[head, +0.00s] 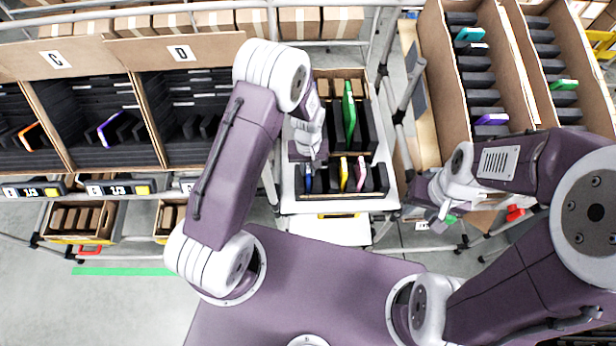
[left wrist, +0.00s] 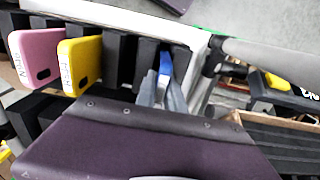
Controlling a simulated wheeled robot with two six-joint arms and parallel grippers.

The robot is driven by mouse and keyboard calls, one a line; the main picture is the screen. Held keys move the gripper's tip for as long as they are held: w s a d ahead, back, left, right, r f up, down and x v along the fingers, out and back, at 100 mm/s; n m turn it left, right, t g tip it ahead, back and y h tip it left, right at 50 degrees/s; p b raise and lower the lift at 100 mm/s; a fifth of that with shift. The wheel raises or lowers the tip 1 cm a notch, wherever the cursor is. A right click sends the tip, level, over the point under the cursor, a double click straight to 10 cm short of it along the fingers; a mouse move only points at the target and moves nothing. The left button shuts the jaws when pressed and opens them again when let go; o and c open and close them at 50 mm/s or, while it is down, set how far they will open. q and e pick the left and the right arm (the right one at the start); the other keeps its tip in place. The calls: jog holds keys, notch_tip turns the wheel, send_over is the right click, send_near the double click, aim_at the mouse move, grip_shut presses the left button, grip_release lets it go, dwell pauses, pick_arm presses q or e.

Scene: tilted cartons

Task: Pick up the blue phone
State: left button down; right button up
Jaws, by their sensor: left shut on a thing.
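The blue phone (head: 308,182) stands on edge at the left end of the front row of black slots in the central white tray (head: 340,205). In the left wrist view the blue phone (left wrist: 166,62) shows between my fingertips, its lower part hidden. My left gripper (head: 309,163) reaches down from above and is shut on the blue phone; its fingers also show in the left wrist view (left wrist: 161,92). My right gripper (head: 438,212) hangs to the right of the tray, away from the phones; its jaws are too small and covered to read.
A yellow phone (head: 343,174) and a pink phone (head: 360,173) stand in the same row, to the right. A green phone (head: 348,115) stands in the row behind. Tilted cartons with more phones stand at left and right. Metal rack poles flank the tray.

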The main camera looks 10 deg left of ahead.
pick_arm(q)
jog(key=shift+w, duration=0.1)
jog(key=shift+r, duration=0.25)
notch_tip(320, 180, up, 18)
jog(key=b, duration=0.3)
jog(key=shift+f, duration=0.25)
